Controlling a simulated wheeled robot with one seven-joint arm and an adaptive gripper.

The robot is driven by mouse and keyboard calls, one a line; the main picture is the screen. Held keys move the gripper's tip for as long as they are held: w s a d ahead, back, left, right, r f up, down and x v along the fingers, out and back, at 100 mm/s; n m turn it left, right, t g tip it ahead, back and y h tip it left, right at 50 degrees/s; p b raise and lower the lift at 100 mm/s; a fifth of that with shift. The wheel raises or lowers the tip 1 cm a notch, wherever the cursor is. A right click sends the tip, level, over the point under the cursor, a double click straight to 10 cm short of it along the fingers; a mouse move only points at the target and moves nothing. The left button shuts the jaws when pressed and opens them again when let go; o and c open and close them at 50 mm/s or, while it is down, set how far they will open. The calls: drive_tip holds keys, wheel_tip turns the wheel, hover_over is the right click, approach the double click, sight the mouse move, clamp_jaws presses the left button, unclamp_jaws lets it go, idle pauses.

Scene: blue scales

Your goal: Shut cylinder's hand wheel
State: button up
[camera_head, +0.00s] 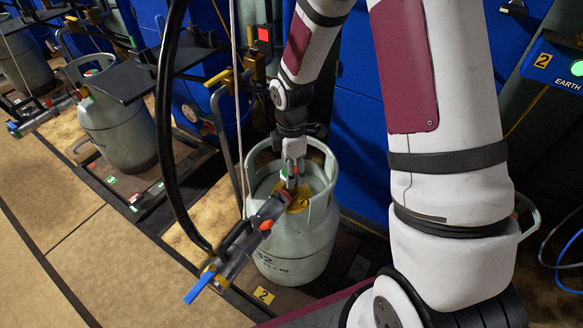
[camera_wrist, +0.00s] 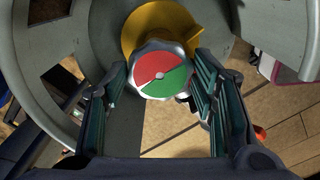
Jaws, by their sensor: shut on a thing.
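The grey gas cylinder (camera_head: 292,254) stands upright below my arm, with an open collar around its top. Its hand wheel (camera_wrist: 163,75) has a silver rim and a face split into red and green halves with a white dividing line. My gripper (camera_head: 291,180) points down inside the collar. In the wrist view my gripper (camera_wrist: 160,72) has one finger on each side of the wheel and is shut on it. A yellow part (camera_wrist: 150,32) lies beneath the wheel. The finger contacts are partly hidden in the head view.
A filling connector with a blue lever (camera_head: 200,284) and a black hose (camera_head: 163,130) sits at the cylinder's front left. Another cylinder (camera_head: 118,130) stands further left. A blue wall (camera_head: 362,120) is behind. Open floor (camera_head: 110,260) lies at lower left.

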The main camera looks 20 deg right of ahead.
drive_tip(key=m, duration=0.4)
drive_tip(key=shift+p, duration=0.4)
drive_tip(key=m, duration=0.4)
drive_tip(key=shift+m+p, duration=0.3)
drive_tip(key=shift+p, duration=0.1)
drive_tip(key=m+p, duration=0.1)
drive_tip(key=m, duration=0.3)
drive_tip(key=shift+m, duration=0.3)
drive_tip(key=m+p, duration=0.1)
drive_tip(key=m, duration=0.3)
drive_tip(key=m+p, duration=0.1)
drive_tip(key=m, duration=0.3)
drive_tip(key=m+p, duration=0.1)
drive_tip(key=m, duration=0.3)
drive_tip(key=shift+r+m+p, duration=0.1)
drive_tip(key=shift+m+p, duration=0.2)
drive_tip(key=shift+p, duration=0.1)
drive_tip(key=m+p, duration=0.2)
drive_tip(key=m, duration=0.2)
drive_tip(key=shift+m+p, duration=0.7)
drive_tip(key=shift+m, duration=1.4)
